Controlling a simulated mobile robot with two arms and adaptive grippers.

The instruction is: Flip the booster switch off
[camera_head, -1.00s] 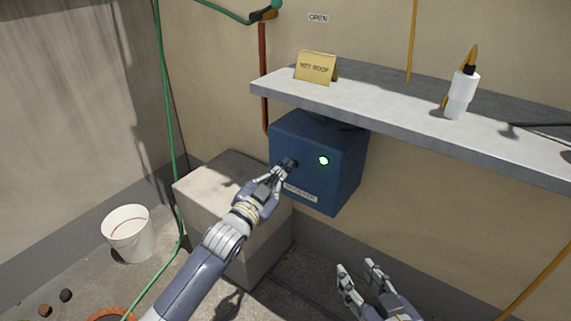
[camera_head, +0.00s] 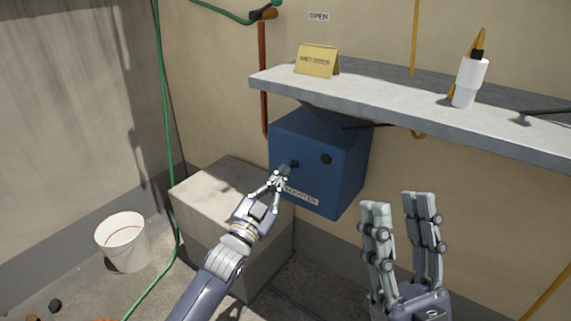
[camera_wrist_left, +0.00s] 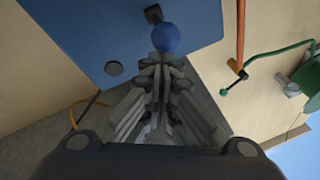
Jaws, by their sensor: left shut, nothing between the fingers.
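The blue booster box (camera_head: 340,180) hangs under the shelf, with a BOOSTER label (camera_head: 302,197) on its front. Its round indicator lamp (camera_head: 325,159) is dark, and it also looks dark in the left wrist view (camera_wrist_left: 114,68). The switch (camera_head: 294,164) sits left of the lamp. In the left wrist view its dark base (camera_wrist_left: 153,14) and blue ball tip (camera_wrist_left: 166,38) show just beyond my fingers. My left gripper (camera_head: 279,178) is shut and empty, just below the switch; contact cannot be told. My right gripper (camera_head: 399,202) is open and empty, right of the box.
A grey shelf (camera_head: 375,105) juts out above the box, bearing a yellow sign (camera_head: 316,60) and a white bottle (camera_head: 468,82). A concrete block (camera_head: 212,190) stands left of the box. A white bucket (camera_head: 124,243) and a green hose (camera_head: 167,110) are further left.

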